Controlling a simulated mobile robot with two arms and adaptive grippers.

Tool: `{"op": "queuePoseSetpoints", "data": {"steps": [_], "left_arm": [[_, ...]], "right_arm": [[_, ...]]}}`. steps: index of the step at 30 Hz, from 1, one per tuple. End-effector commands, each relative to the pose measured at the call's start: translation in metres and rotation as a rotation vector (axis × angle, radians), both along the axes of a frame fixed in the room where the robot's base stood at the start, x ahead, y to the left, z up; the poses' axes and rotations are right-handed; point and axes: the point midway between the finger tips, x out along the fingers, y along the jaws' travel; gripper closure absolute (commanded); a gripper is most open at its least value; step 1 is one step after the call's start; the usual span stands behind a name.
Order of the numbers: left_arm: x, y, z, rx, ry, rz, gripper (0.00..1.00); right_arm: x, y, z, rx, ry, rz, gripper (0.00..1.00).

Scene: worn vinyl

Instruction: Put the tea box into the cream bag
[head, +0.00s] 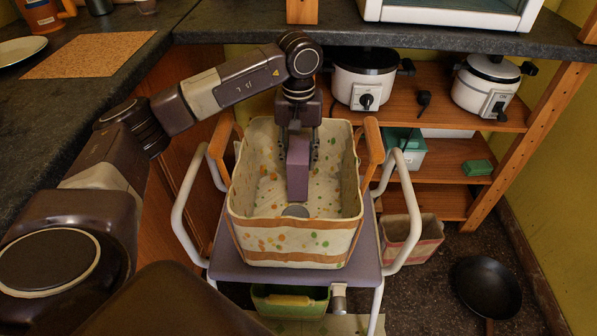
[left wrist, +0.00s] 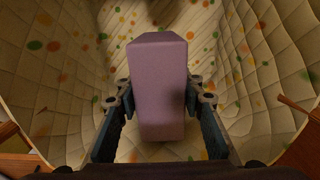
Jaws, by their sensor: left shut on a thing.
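The cream bag (head: 292,242) has coloured dots and brown bands, and stands open on a purple-topped stool or cart. My left gripper (head: 299,150) points down into the bag's mouth, shut on a purple box, the tea box (head: 298,170). In the left wrist view the tea box (left wrist: 158,88) sits between the two fingers (left wrist: 160,110), with the quilted bag lining (left wrist: 60,60) around it. The box is upright inside the bag's walls; I cannot tell whether it touches the bottom. A small grey round thing (head: 295,211) lies inside the bag near its front wall. My right gripper is not in view.
The purple stool top (head: 225,262) has white rails (head: 183,205) on both sides. A dark counter (head: 100,90) runs along the left and back. Wooden shelves (head: 450,150) with two cookers stand behind right. A black pan (head: 487,288) lies on the floor.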

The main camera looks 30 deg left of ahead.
Motion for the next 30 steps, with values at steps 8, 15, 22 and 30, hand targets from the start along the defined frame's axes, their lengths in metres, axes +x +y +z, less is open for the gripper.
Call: {"op": "queuePoseSetpoints", "data": {"steps": [8,15,22,30], "left_arm": [[-0.001,0.000,-0.038,0.000,0.002,0.001,1.00],[0.000,0.000,-0.041,0.000,-0.001,0.000,1.00],[0.000,0.000,-0.045,0.000,0.000,0.000,0.60],[0.000,0.000,-0.045,0.000,0.000,0.000,0.47]], "right_arm": [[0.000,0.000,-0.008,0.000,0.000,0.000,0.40],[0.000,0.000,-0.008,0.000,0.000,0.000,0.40],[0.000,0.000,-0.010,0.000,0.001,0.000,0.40],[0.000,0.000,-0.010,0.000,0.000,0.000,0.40]]}}
